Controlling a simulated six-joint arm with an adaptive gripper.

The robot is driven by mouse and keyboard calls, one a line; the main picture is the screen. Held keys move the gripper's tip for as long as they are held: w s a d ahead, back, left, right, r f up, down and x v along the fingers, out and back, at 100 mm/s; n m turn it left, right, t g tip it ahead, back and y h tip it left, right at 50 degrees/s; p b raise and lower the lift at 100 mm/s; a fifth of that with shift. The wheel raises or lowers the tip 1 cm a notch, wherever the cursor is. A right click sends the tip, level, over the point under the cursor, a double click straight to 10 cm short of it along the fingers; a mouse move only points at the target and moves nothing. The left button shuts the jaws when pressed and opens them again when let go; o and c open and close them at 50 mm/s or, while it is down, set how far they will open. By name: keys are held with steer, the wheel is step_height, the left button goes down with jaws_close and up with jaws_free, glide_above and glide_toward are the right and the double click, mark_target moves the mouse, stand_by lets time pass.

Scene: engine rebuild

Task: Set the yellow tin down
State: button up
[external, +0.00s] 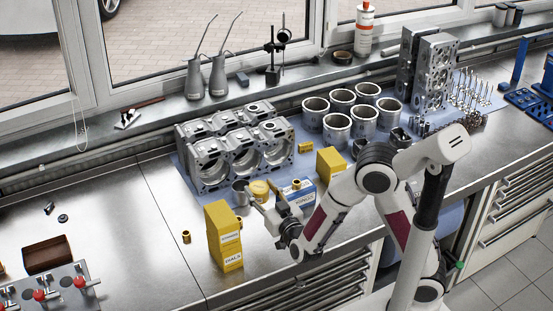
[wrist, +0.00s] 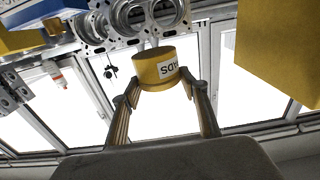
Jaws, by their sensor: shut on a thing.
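The yellow tin (external: 259,187) is a short round tin in front of the engine block, close to the blue mat. In the wrist view the yellow tin (wrist: 153,66) shows a white label that reads upside down. My gripper (external: 258,203) is shut on it, with one finger on each side of the tin in the wrist view (wrist: 158,84). I cannot tell whether the tin touches the surface below it. A grey metal cup (external: 240,192) is just left of the tin in the external view.
A yellow box stack (external: 224,238) stands left of my gripper, and a large yellow box (wrist: 277,50) is close in the wrist view. The engine block (external: 235,150) is behind. The bench at left is mostly bare.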

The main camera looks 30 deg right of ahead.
steer(key=s+a+f, duration=0.3)
steer(key=s+f, duration=0.1)
steer(key=f, duration=0.1)
steer(key=shift+f, duration=0.25)
stand_by(0.4)
steer(key=shift+f, duration=0.15)
steer(key=shift+f, duration=2.75)
steer(key=shift+f, duration=0.15)
steer(key=shift+f, duration=1.95)
steer(key=shift+f, duration=0.15)
steer(key=o, duration=1.1)
